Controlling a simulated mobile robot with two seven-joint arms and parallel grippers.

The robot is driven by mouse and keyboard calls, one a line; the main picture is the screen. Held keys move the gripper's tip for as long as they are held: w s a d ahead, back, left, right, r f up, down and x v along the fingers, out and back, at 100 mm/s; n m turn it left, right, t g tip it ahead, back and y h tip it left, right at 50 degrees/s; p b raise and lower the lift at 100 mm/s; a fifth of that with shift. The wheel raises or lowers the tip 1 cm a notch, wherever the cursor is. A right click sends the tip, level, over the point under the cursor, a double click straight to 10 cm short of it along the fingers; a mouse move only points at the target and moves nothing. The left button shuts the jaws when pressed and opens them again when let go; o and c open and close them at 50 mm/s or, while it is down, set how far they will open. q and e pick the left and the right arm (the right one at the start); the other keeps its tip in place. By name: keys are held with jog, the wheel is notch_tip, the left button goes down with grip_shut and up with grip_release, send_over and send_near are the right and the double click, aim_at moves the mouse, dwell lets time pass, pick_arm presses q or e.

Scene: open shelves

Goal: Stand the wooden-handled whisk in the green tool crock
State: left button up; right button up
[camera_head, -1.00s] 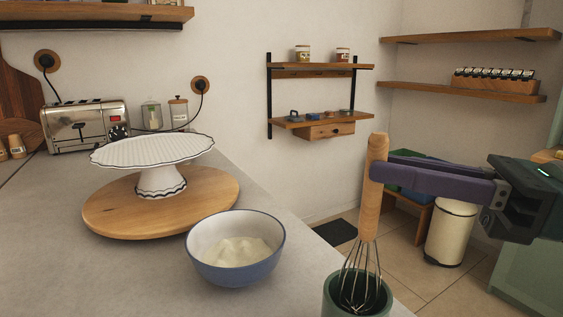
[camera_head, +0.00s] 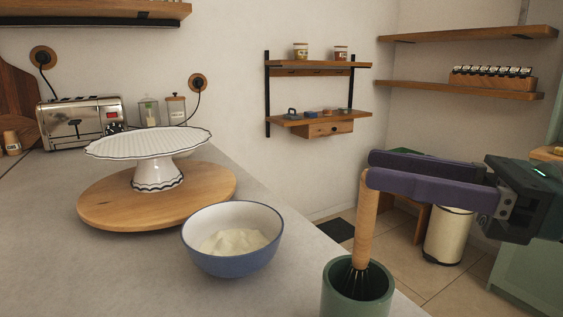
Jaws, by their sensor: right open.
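The whisk stands wires down in the green tool crock (camera_head: 340,297) at the bottom of the view, near the counter's right edge. Its wooden handle (camera_head: 365,228) rises above the rim and leans slightly to the right; most of its wires are hidden inside the crock. My right gripper (camera_head: 367,172) comes in from the right, with its purple fingers at the top of the handle. The fingers are apart, one behind the other, and the near finger covers the handle's top. I cannot tell whether either finger touches it. My left gripper is not in view.
A blue bowl of white powder (camera_head: 232,262) stands left of the crock. Behind it, a white cake stand (camera_head: 150,146) sits on a round wooden board (camera_head: 100,212). A toaster (camera_head: 80,122) stands at the back left. Beyond the counter's right edge are the floor and a cream bin (camera_head: 448,237).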

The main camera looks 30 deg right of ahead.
jog(key=b+v, duration=0.3)
jog(key=v, duration=0.7)
dwell(0.4)
jog(key=shift+w, duration=0.1)
dwell(0.3)
